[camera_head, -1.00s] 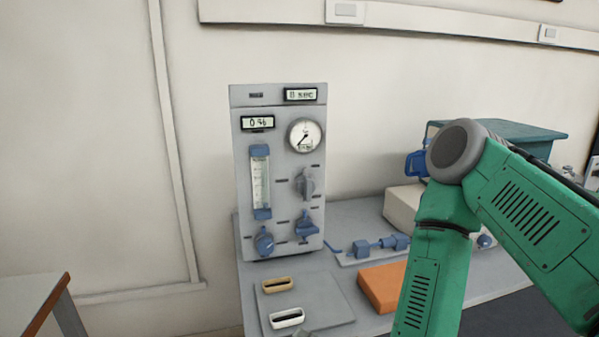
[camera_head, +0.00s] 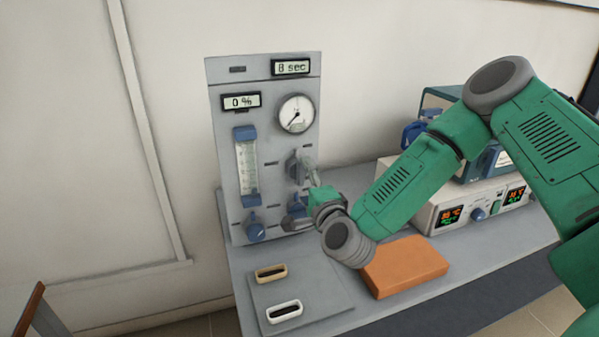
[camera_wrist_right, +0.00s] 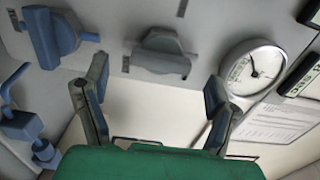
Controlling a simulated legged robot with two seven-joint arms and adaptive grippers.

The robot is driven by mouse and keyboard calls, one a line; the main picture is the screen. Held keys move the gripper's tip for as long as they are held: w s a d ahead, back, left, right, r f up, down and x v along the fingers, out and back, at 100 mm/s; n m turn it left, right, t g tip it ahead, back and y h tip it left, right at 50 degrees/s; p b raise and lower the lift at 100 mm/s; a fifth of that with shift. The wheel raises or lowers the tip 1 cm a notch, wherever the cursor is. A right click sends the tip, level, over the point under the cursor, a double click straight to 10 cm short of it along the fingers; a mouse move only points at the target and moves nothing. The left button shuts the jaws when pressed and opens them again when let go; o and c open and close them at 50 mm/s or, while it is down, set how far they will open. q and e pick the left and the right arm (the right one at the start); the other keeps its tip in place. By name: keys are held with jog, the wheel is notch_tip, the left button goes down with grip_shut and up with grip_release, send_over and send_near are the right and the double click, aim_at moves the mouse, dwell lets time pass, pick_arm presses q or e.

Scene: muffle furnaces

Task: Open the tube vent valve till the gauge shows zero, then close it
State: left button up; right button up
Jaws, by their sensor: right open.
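A grey upright panel (camera_head: 272,235) stands at the back of the bench. It carries a round white gauge (camera_head: 296,113) with its dark needle toward the lower left; its scale is too small to read. Below the gauge are a grey valve handle (camera_head: 295,163) and a blue valve handle (camera_head: 296,207), partly hidden by my gripper. Which is the tube vent valve I cannot tell. My right gripper (camera_head: 311,180) is open, close in front of these handles. In the right wrist view its spread fingers (camera_wrist_right: 155,78) are empty, facing the grey handle (camera_wrist_right: 163,50); the blue handle (camera_wrist_right: 52,35) is left.
The panel also holds displays reading "0 %" (camera_head: 241,101) and "8 sec" (camera_head: 292,67), a flow tube (camera_head: 247,168) and a round blue knob (camera_head: 254,229). An orange block (camera_head: 408,266) and a tray (camera_head: 328,301) lie on the bench. A controller box (camera_head: 445,214) stands to the right.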

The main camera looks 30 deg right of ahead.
aim_at(302, 176)
jog(key=x, duration=0.2)
jog(key=shift+w+d+f, duration=0.1)
jog(key=shift+w+d, duration=0.2)
jog(key=shift+w, duration=0.05)
jog(key=shift+w+d, duration=0.1)
jog(key=shift+w, duration=0.55)
jog(key=shift+a, duration=0.3)
jog(key=shift+d, duration=0.1)
jog(key=c, duration=1.2)
jog(key=shift+o, duration=0.2)
